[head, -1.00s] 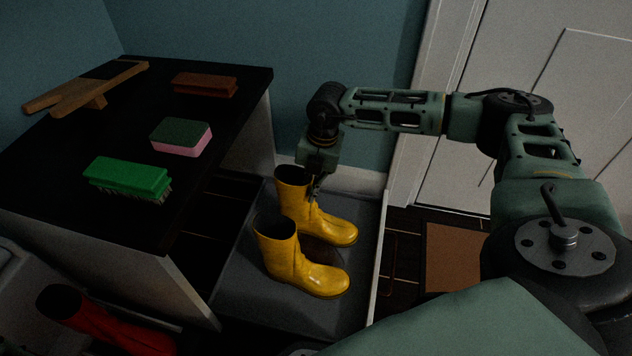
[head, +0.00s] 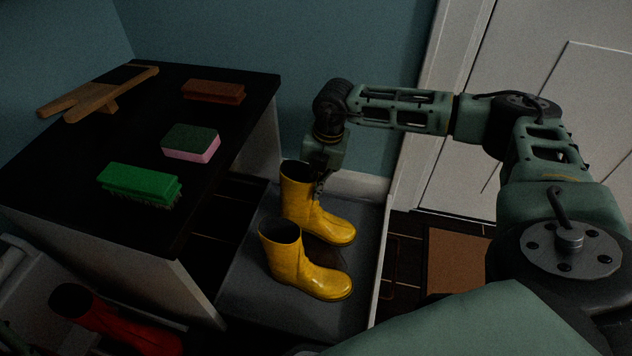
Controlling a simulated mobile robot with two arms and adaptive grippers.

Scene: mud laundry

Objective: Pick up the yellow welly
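Two yellow wellies stand one behind the other on a grey tray, toes to the right. The far yellow welly (head: 303,205) has my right gripper (head: 320,187) at the right side of its shaft top. The gripper points down and appears shut on the rim there; the fingers are small and dark. This welly is upright and looks slightly raised, though its sole is partly hidden by the near one. The near yellow welly (head: 300,265) stands upright on the tray (head: 250,305), with no gripper on it.
A black-topped bench (head: 140,215) stands left of the wellies, holding a green brush (head: 140,184), a sponge (head: 190,142), a brown brush (head: 212,90) and a wooden boot jack (head: 100,97). A red boot (head: 110,325) lies lower left. A brown mat (head: 455,260) is right.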

